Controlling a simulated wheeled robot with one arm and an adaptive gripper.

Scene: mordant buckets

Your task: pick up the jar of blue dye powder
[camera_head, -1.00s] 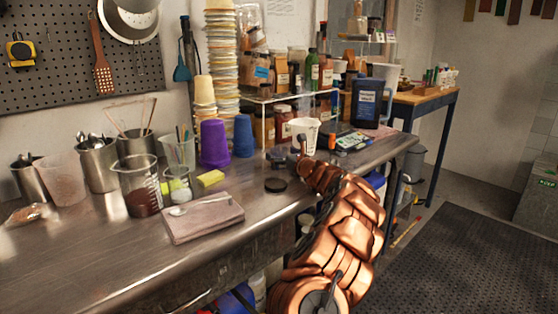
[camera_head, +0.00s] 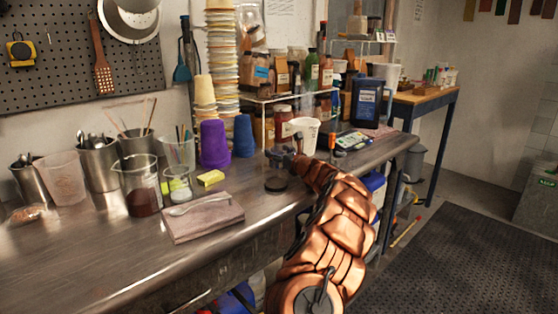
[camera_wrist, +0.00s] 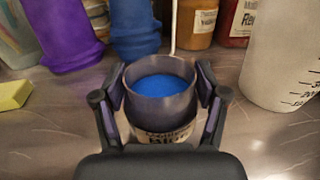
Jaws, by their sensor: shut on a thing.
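The jar of blue dye powder (camera_wrist: 162,108) is upright and uncovered between my gripper's two fingers (camera_wrist: 162,92) in the wrist view. Bright blue powder shows inside its dark rim. A pale label with partly hidden lettering is on its front. My gripper is shut on the jar's sides. In the head view my gripper (camera_head: 281,158) is low over the steel bench, and the jar is hard to make out there. Whether the jar's base touches the bench is not clear.
A white measuring cup (camera_wrist: 284,55) stands close on the right. Purple (camera_wrist: 68,35) and blue (camera_wrist: 135,30) cups stand behind left, with a yellow sponge (camera_wrist: 14,94) nearer. Jars crowd the rack behind.

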